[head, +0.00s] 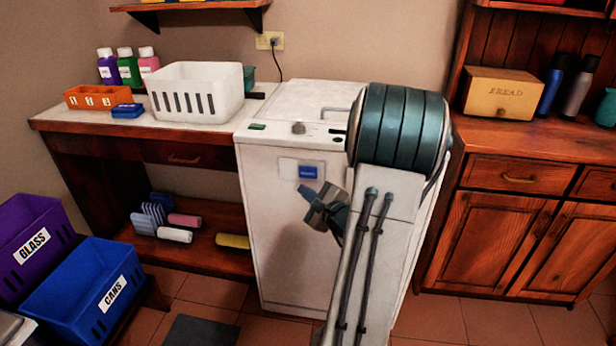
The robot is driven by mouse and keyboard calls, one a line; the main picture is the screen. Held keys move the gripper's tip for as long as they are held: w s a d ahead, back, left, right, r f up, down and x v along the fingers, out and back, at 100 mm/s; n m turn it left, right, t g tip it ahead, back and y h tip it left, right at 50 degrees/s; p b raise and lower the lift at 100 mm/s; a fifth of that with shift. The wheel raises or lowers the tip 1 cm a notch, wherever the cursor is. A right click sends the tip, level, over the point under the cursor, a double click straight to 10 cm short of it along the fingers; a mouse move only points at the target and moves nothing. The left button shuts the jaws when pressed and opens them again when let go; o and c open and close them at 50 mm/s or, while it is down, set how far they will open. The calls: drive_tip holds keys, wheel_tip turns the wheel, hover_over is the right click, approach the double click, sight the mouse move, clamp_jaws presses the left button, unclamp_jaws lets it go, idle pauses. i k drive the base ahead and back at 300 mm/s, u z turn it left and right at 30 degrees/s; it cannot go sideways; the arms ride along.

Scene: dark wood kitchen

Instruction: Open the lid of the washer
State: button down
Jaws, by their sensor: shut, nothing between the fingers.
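The white washer (285,230) stands in the middle between a counter and a wooden cabinet. Its lid (310,95) lies flat and closed on top. My gripper (312,207) is shut and empty. It appears in front of the washer's front panel, below the top edge and just under the blue label (308,172). I cannot tell its exact distance from the panel. My arm hides the right part of the washer's top and front.
A white basket (196,92) stands on the left counter, close to the washer. Blue (85,290) and purple (30,235) crates stand at lower left. A bread box (500,93) and bottles stand on the right cabinet (485,220). A plug and cable (270,42) are on the wall behind.

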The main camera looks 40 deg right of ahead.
sight(325, 102)
drive_tip(key=z, duration=1.45)
